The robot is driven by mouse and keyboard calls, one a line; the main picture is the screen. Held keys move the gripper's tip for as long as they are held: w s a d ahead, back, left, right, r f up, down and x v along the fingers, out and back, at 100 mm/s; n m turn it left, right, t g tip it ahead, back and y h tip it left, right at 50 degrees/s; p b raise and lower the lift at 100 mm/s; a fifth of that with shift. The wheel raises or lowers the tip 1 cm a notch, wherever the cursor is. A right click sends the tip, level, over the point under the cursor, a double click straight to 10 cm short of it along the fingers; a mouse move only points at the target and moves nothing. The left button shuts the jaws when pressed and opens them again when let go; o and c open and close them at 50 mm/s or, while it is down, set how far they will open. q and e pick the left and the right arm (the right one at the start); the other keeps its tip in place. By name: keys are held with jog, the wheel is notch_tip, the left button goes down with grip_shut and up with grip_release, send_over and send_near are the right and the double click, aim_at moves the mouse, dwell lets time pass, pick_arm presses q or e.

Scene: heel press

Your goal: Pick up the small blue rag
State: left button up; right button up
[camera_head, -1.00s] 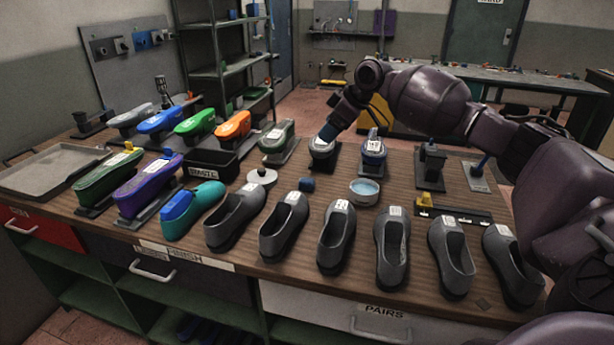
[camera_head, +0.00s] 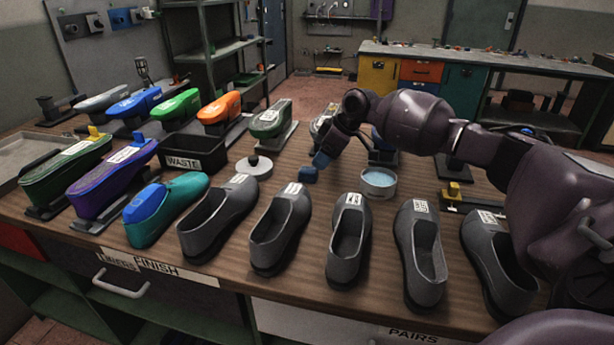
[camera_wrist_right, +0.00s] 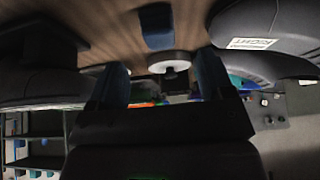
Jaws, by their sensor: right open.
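The small blue rag (camera_head: 309,174) lies on the wooden bench top, between the row of grey shoes and the round dish. It also shows in the right wrist view as a dark blue block (camera_wrist_right: 157,26) at the top middle. My right gripper (camera_head: 322,160) is just above and behind the rag. In the right wrist view its two blue fingers (camera_wrist_right: 159,80) are apart with nothing held between them, and the rag is beyond their tips. Whether the fingers touch the rag is hard to tell. My left gripper is not in view.
Grey shoes (camera_head: 280,228) line the front of the bench. A round dish with light blue contents (camera_head: 378,183) is right of the rag. A white disc with a dark knob (camera_head: 254,167) and a black WASTE bin (camera_head: 193,154) are left of it.

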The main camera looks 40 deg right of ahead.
aim_at(309, 169)
jog(key=shift+x, duration=0.9)
jog(key=shift+w+a+f, duration=0.1)
jog(key=shift+w+f, duration=0.15)
jog(key=shift+f, duration=0.1)
jog(key=x, duration=0.2)
jog(key=b+x, duration=0.1)
jog(key=x, duration=0.2)
jog(key=shift+w+a+r, duration=0.15)
jog(key=shift+w+a, duration=0.05)
jog(key=shift+w, duration=0.05)
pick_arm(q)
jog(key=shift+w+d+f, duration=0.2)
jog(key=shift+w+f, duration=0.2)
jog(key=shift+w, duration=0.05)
pick_arm(e)
jog(key=shift+r, duration=0.1)
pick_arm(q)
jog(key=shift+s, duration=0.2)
pick_arm(e)
jog(key=c, duration=1)
